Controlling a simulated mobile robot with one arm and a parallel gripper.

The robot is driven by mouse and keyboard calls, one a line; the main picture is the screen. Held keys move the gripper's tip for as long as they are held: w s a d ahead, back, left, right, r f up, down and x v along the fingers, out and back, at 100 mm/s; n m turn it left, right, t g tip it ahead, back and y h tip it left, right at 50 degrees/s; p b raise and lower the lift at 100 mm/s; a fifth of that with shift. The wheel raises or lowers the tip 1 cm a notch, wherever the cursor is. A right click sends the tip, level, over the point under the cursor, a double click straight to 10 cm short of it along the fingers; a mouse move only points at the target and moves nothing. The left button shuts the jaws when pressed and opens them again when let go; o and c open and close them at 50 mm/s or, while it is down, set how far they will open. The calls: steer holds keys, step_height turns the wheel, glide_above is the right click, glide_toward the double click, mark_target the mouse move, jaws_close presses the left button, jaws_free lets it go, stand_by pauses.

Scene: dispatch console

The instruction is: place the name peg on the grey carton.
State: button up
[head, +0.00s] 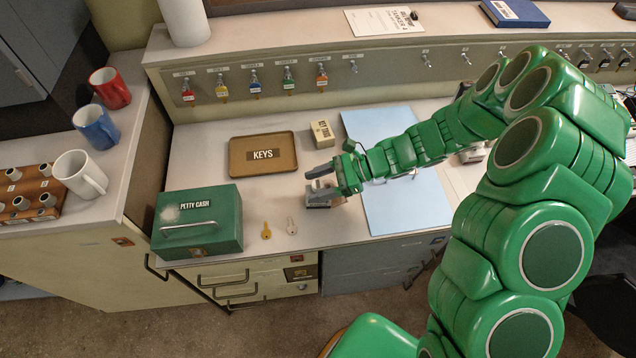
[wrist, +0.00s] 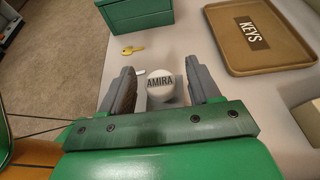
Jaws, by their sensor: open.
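The name peg (wrist: 162,92) is a pale grey-white round piece marked AMIRA. In the wrist view it is between the fingers of my gripper (wrist: 160,72), with a visible space on each side. My gripper is open over the desk, also seen in the head view (head: 319,194).
A brown KEYS tray (head: 237,172) lies behind left of the gripper. A green petty cash box (head: 183,240) stands left, with a yellow key (head: 266,231) and a silver key (head: 291,226) beside it. A light blue sheet (head: 412,215) lies right. Mugs and a peg board (head: 50,178) are far left.

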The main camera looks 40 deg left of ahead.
steer(key=shift+r, duration=0.1)
steer(key=shift+w+d+r, duration=0.15)
steer(key=shift+w, duration=0.05)
steer(key=v, duration=1.1)
steer(key=shift+d, duration=0.2)
steer(key=shift+w+r, duration=0.15)
steer(key=s+d+r+n+t+h, duration=0.2)
steer(key=s+d+r+n, duration=0.15)
steer(key=d+r, duration=0.4)
steer(key=s+d+r+n+t+h, duration=0.1)
steer(key=s+d+r+n+h, duration=0.25)
steer(key=d+r, duration=0.4)
steer(key=s+d+r+n+t+h, duration=0.1)
steer(key=s+d+r+t+h, duration=0.1)
steer(key=s+d, duration=0.4)
steer(key=s+d+r+n+t+h, duration=0.1)
steer(key=s+d+r, duration=0.3)
steer(key=d, duration=1.1)
steer(key=s+t+h, duration=0.1)
steer(key=s, duration=0.1)
steer(key=shift+s+t, duration=0.4)
